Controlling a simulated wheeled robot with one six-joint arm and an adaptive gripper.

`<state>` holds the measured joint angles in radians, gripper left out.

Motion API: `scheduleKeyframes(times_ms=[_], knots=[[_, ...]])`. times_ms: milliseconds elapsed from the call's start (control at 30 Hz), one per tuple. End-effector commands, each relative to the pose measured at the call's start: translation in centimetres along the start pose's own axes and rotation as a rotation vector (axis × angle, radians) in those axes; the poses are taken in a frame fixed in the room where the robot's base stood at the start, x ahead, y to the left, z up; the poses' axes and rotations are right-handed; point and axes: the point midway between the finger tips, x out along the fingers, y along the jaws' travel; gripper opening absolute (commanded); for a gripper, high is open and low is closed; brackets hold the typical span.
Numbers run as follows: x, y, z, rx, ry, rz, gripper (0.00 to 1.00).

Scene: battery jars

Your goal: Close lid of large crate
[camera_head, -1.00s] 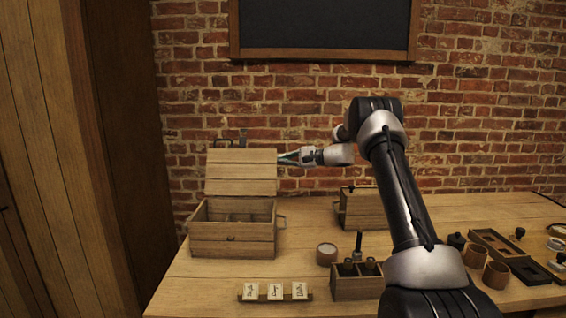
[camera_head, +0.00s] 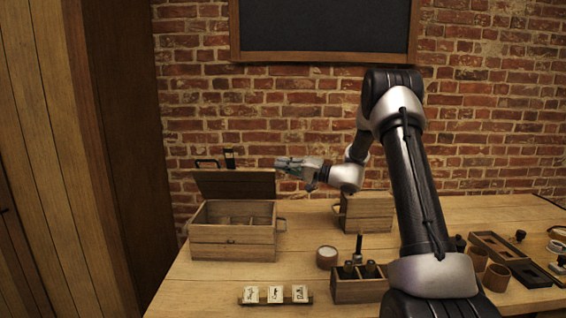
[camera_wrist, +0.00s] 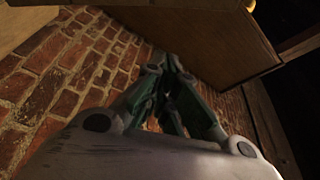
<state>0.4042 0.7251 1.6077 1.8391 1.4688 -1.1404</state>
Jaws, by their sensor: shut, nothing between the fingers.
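The large crate (camera_head: 232,250) is a wooden box on the left of the table, with dividers inside. Its lid (camera_head: 235,184) stands open at the back, tilted, with a dark handle and a latch piece at its upper edge. My gripper (camera_head: 278,162) is shut and empty, level with the lid's top right corner and just above it. I cannot tell whether it touches the lid. In the wrist view the shut fingers (camera_wrist: 170,72) point up toward a wooden panel (camera_wrist: 210,35), which looks like the lid.
A smaller wooden crate (camera_head: 368,213) stands right of the large one. In front are a round tin (camera_head: 327,256), a divided box with bottles (camera_head: 357,289) and a card rack (camera_head: 275,297). A brick wall (camera_head: 480,130) is close behind the table.

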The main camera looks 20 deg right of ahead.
Motion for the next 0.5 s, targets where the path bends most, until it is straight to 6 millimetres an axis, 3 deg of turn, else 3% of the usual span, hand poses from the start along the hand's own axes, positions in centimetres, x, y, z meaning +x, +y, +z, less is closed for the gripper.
scheduleKeyframes(times_ms=[167,500], knots=[[-0.8,-0.1,2.2,-0.150,0.000,-0.052,0.00],[-2.2,0.8,6.2,-0.143,-0.001,-0.049,0.00]])
